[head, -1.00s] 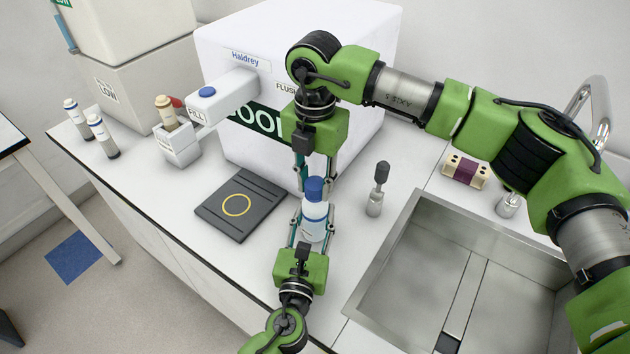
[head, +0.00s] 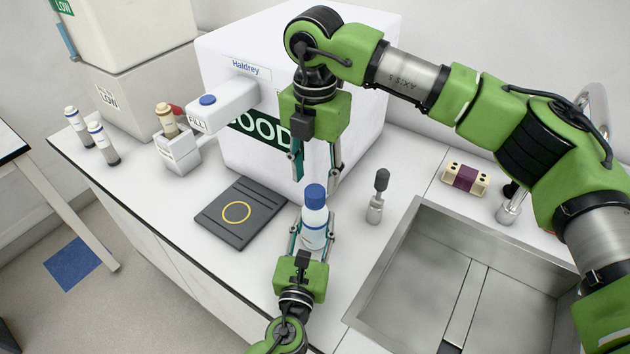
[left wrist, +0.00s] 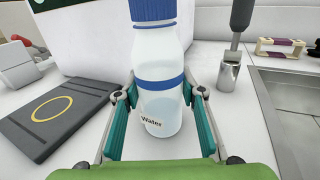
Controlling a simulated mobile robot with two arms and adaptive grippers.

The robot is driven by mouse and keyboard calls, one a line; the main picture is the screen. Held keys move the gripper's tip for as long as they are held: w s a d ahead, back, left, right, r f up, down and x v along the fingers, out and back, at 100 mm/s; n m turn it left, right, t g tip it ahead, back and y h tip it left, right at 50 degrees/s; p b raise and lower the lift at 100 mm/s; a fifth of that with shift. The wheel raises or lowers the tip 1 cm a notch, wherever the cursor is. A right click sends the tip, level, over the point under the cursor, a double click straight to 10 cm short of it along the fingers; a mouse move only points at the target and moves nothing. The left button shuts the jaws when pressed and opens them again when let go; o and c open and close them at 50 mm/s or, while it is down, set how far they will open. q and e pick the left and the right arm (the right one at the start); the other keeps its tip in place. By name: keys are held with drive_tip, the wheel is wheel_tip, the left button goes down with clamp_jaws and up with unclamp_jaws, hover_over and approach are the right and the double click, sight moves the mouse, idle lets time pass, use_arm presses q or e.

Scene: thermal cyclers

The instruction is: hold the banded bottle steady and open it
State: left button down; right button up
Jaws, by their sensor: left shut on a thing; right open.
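The banded bottle (head: 314,228) stands upright on the bench, pale with a blue band and a "Water" label that shows in the left wrist view (left wrist: 160,105). Its blue cap (head: 315,195) is on its top; the left wrist view cuts off the cap's upper part. My left gripper (head: 314,220) is shut on the bottle's body from the near side. My right gripper (head: 316,176) points down above the cap, its fingers spread and empty, apart from the cap. The left wrist view does not show the right gripper.
A dark pad with a yellow ring (head: 262,200) lies left of the bottle. A grey-topped tool (head: 375,205) stands to the right, before the sink (head: 400,275). The large white machine (head: 245,160) is behind. Capped tubes (head: 103,143) stand far left.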

sight(315, 191)
wheel_tip(315, 191, up, 3)
drive_tip(key=m, duration=0.4)
drive_tip(key=shift+m, duration=0.3)
drive_tip(key=shift+r+m, duration=0.15)
drive_tip(key=shift+m, duration=0.25)
wheel_tip(315, 191, down, 8)
drive_tip(key=shift+r, duration=0.1)
drive_tip(key=c, duration=1.2)
drive_tip(key=shift+o, duration=0.2)
